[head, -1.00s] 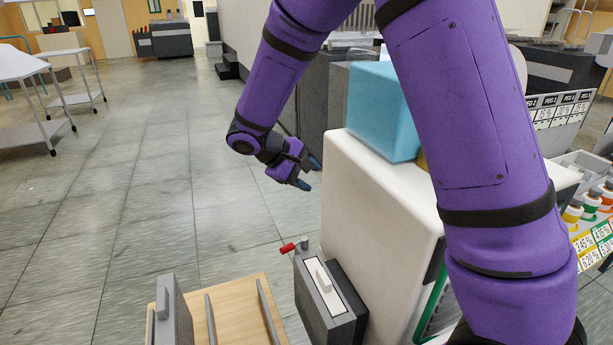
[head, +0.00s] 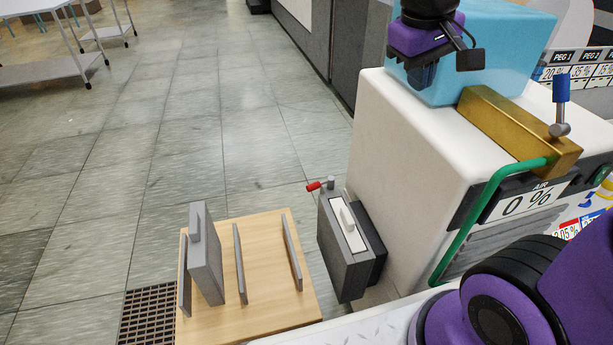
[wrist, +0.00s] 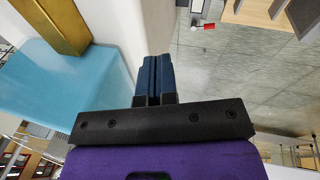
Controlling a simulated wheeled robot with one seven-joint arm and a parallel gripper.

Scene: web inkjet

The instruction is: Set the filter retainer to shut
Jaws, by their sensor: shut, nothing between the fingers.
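The filter retainer appears to be the small red-tipped lever (head: 315,186) on the grey filter housing (head: 340,270). It sticks out to the left from the housing's upper back corner, apart from the white panel and its pale grip. The red tip also shows in the wrist view (wrist: 209,26). My gripper (head: 424,78) is in front of the light blue block, above the white machine, up and to the right of the lever and well apart from it. Its dark blue fingers (wrist: 154,72) are together with nothing between them.
The white machine (head: 400,150) carries the light blue block (head: 520,40) and a gold bar (head: 500,120) with a blue-handled lever (head: 562,90). A wooden rack (head: 262,260) with grey plates stands left of the housing. Floor behind the rack is clear.

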